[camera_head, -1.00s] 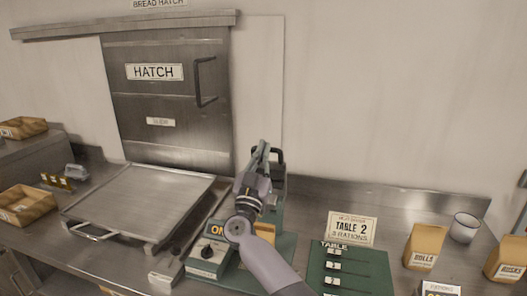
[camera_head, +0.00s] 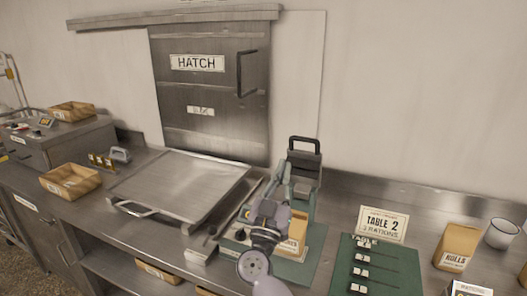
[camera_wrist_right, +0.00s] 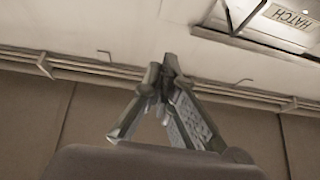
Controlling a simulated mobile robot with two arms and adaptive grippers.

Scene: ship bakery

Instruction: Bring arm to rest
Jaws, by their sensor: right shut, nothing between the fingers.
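My right gripper (camera_head: 284,168) is shut and empty, raised in front of the green machine (camera_head: 302,185) with a black handle on the counter. Its arm comes in from the bottom edge of the head view. In the right wrist view the fingers of my right gripper (camera_wrist_right: 162,72) meet at the tips, with nothing between them, against a wall and rail. My left gripper is not in view.
A metal tray (camera_head: 180,184) lies on the counter below the closed hatch (camera_head: 208,95). A green board (camera_head: 375,272) with a Table 2 card (camera_head: 382,225), a rolls box (camera_head: 457,247) and a white mug (camera_head: 501,233) stand to the right. Bread crates (camera_head: 70,182) are at left.

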